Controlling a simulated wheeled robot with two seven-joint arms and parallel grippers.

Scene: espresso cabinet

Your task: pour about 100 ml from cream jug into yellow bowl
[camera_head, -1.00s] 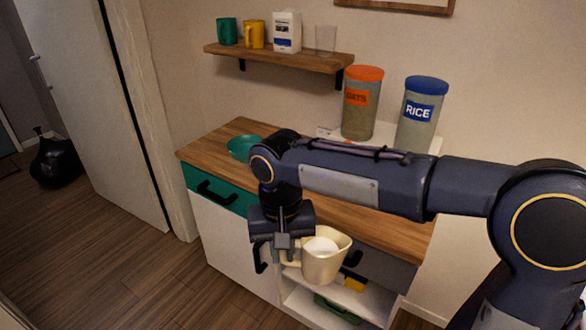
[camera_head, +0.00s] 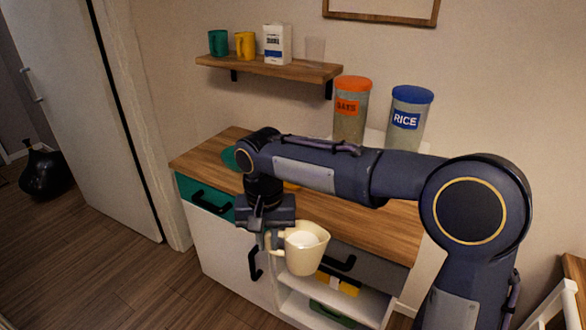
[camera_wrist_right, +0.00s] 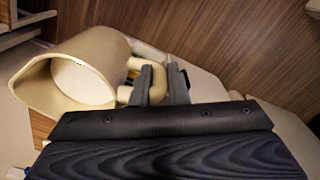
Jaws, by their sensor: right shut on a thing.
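The cream jug (camera_head: 305,262) is held upright in front of the cabinet, a little below the counter's front edge. Pale cream-white contents show through its open top. My right gripper (camera_head: 270,240) is shut on the jug's handle, at the jug's left side. In the right wrist view the jug (camera_wrist_right: 100,45) lies to the left, and the gripper fingers (camera_wrist_right: 160,80) close on its handle. A small yellow-orange sliver (camera_head: 291,185) shows on the counter below my right forearm; it may be the yellow bowl, mostly hidden. My left gripper is not in view.
A teal bowl (camera_head: 229,158) stands on the wooden counter (camera_head: 200,155), partly behind my arm. Oats (camera_head: 350,115) and rice (camera_head: 405,125) canisters stand at the back. The wall shelf (camera_head: 270,68) holds mugs, a carton and a glass. Yellow and green items lie in the open lower shelf.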

